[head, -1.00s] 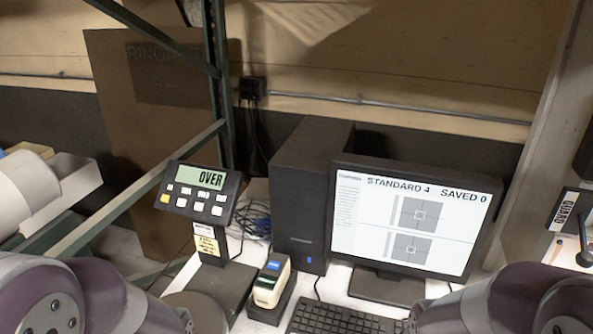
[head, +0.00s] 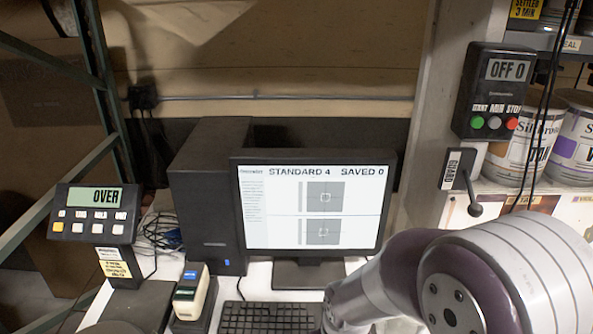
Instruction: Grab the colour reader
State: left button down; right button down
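The colour reader (head: 187,292) is a small cream handheld unit with a dark top, a small screen and a blue label. It sits upright in its black cradle (head: 205,318) on the white desk, between the scale and the keyboard. My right arm reaches in at the lower right, in front of the monitor's right side, and its gripper is out of the frame. My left arm and gripper are not in view. Nothing is seen touching the reader.
A scale display (head: 94,214) reading OVER stands left of the reader. A computer tower (head: 208,195), monitor (head: 312,258) and keyboard (head: 268,318) stand behind and right. A control box (head: 493,92) reading OFF 0, a guard lever (head: 474,209) and paint cans (head: 573,140) are at right.

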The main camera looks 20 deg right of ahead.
aim_at(189, 298)
jog(key=i+j+z, duration=0.2)
jog(key=j+z, duration=0.2)
jog(key=i+j+z, duration=0.15)
jog(key=j+z, duration=0.6)
jog(key=i+j, duration=0.05)
